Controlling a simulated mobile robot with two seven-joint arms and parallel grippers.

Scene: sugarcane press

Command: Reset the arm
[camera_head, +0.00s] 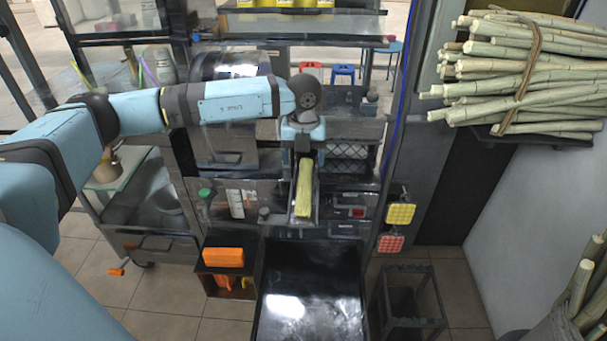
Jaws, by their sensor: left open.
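My left arm, light blue and dark grey, reaches in from the left across the view. Its gripper (304,147) points down at the front of the press (236,190) and is open. A pale yellow-green cane piece (304,192) lies lengthwise in a narrow metal chute just below the gripper. Whether the fingers touch the cane cannot be told, as the wrist hides part of them. My right gripper does not show.
A black tray (310,295) stands below the press. An orange block (222,257) sits on a small dark shelf to its left, and a dark open-frame stand (408,300) is to its right. Bundled canes (535,75) lie at the upper right. Some tiled floor is clear.

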